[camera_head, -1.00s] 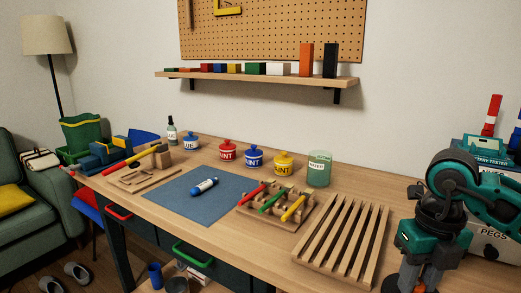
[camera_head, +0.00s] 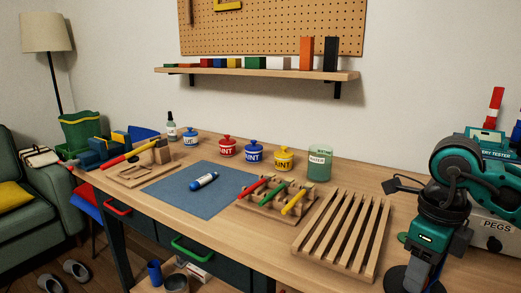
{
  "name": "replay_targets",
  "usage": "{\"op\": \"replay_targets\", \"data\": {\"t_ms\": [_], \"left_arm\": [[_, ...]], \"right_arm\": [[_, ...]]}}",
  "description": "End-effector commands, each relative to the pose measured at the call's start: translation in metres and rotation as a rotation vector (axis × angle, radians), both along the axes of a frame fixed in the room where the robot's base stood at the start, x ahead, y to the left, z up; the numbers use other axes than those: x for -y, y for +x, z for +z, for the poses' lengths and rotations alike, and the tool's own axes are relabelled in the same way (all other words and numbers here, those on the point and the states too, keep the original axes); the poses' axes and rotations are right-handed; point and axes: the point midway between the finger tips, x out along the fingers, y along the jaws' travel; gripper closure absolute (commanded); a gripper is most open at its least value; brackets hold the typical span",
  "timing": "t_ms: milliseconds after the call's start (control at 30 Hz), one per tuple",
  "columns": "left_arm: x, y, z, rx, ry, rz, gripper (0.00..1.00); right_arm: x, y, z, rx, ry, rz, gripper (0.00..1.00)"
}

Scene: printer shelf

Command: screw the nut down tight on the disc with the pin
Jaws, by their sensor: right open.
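My right gripper (camera_head: 424,280) hangs at the lower right of the head view. It points down over the right end of the workbench, with its jaws apart. A dark round disc-like thing (camera_head: 398,280) lies by its fingers at the bottom of the picture. It is partly hidden by the gripper, and I cannot tell whether it is the disc with the pin. I cannot make out a nut or a pin. My left gripper is not in view.
A slatted wooden rack (camera_head: 345,235) lies left of my right gripper. Further left are a wooden holder (camera_head: 303,224) with coloured sticks and a blue mat (camera_head: 195,205) with a marker. Behind are paint pots (camera_head: 254,155) and a green water jar (camera_head: 320,163).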

Motion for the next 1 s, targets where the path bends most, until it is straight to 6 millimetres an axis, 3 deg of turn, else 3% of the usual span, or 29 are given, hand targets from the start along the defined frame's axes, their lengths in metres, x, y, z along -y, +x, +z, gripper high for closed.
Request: {"op": "replay_targets", "data": {"t_ms": [600, 933, 1000], "left_arm": [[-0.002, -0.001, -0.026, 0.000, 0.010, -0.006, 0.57], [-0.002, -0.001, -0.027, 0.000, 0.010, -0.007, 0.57], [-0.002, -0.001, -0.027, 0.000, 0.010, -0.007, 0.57]], "right_arm": [[0.000, 0.000, -0.001, 0.002, 0.000, 0.802, 0.57], [0.000, 0.000, 0.000, 0.000, 0.001, 0.876, 0.57], [0.000, 0.000, 0.000, 0.001, 0.000, 0.876, 0.63]]}}
